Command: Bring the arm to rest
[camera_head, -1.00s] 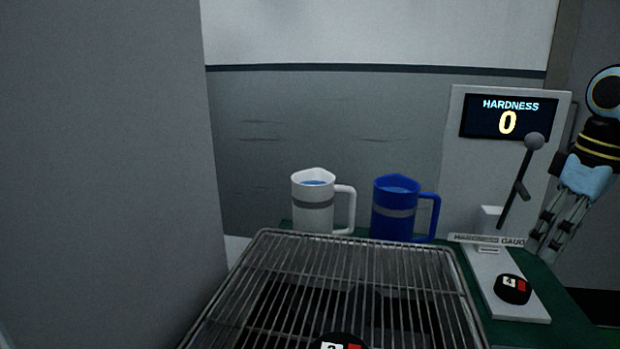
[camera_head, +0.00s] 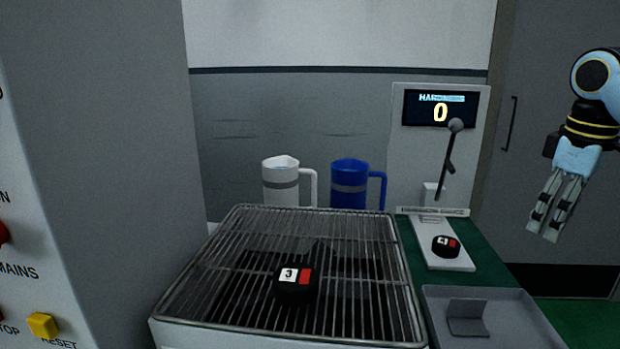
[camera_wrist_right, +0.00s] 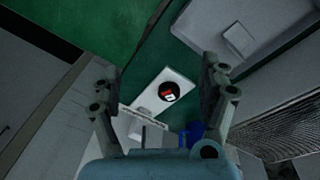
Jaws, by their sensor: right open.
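My right gripper (camera_head: 556,205) hangs at the right of the head view, fingers pointing down, to the right of the hardness gauge (camera_head: 440,105). It is open and empty. In the right wrist view its two fingers (camera_wrist_right: 160,85) stand wide apart, with nothing between them at close range. Beyond them lies the gauge's white base with a black puck (camera_wrist_right: 169,92) on it. My left gripper is not in view.
A wire rack (camera_head: 215,262) carries a black puck marked 3 (camera_head: 294,284). A white jug (camera_head: 281,183) and a blue jug (camera_head: 349,185) stand behind it. A grey tray (camera_head: 520,325) lies at the front right. A panel with buttons (camera_head: 43,326) is at left.

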